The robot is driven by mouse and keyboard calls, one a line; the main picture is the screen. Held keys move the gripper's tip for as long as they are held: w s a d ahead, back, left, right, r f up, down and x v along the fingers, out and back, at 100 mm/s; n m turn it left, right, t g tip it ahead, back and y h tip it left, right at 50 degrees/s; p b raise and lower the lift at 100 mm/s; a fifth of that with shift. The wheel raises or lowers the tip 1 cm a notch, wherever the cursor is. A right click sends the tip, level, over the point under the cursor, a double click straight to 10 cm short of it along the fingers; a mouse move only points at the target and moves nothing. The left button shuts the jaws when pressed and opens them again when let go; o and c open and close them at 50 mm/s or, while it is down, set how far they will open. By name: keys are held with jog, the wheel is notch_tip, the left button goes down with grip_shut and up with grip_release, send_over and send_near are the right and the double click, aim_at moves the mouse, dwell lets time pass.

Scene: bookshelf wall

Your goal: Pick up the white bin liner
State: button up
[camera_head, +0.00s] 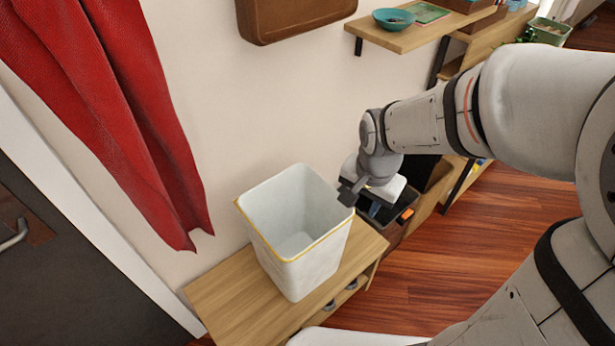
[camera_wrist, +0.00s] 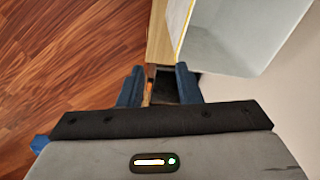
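The white bin liner (camera_head: 305,262) is an open-topped, square, tapered container with a yellow rim line. It stands upright and looks empty, on a light wooden bench in the head view. Part of its rim and inside wall also shows at the upper right of the wrist view (camera_wrist: 225,45). My gripper (camera_head: 357,190) is just to the right of the liner's upper right corner, apart from it as far as I can tell. In the wrist view my two blue-grey fingers (camera_wrist: 158,88) are spread with a gap between them and nothing held.
The wooden bench (camera_head: 225,298) stands against the wall, beside a red curtain (camera_head: 130,110). A dark bin with small items (camera_head: 385,212) sits behind my gripper. A wall shelf (camera_head: 400,38) holds a teal bowl (camera_head: 393,19). Open wooden floor (camera_head: 460,270) lies to the right.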

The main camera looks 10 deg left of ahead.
aim_at(323, 246)
jog(key=shift+w+a+f+m+g+b, duration=0.45)
jog(key=shift+a+f, duration=0.85)
jog(key=shift+f, duration=2.25)
jog(key=shift+w+a+f+m+b, duration=0.15)
jog(key=shift+a+f+m+b, duration=0.8)
jog(key=shift+f, duration=2.65)
jog(key=shift+w+a+f+m+g+b, duration=0.1)
jog(key=shift+w+a+f+m+g, duration=0.2)
jog(key=shift+a+f, duration=2.3)
jog(key=shift+d+f, duration=0.95)
jog(key=shift+d, duration=0.05)
jog(key=shift+c, duration=0.2)
grip_shut()
